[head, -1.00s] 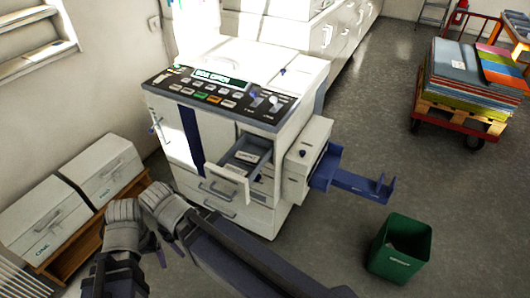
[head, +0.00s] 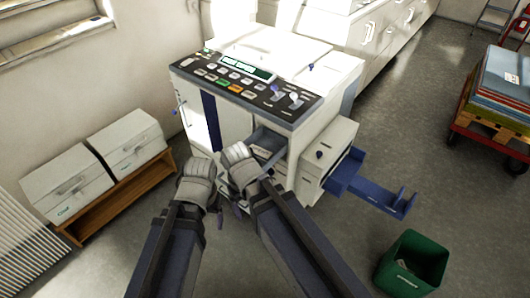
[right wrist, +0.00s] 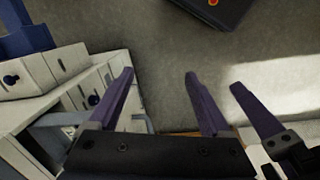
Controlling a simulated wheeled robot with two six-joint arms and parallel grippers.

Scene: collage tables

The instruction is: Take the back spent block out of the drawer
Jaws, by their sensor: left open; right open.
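The pulled-out drawer (head: 268,143) is on the front of the white machine (head: 224,118) in the head view. My right gripper and wrist cover most of it, and I cannot make out the back spent block inside. My right gripper (head: 238,207) is in front of the drawer, open and empty. Its spread purple fingers also show in the right wrist view (right wrist: 158,76), with floor beyond them. My left gripper (head: 219,216) is open, just left of the right one and close to it. No block shows between either pair of fingers.
A blue tray (head: 372,188) sticks out from the machine's right side. A green bin (head: 412,262) stands on the floor at lower right. White boxes (head: 126,143) sit on a wooden shelf at left.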

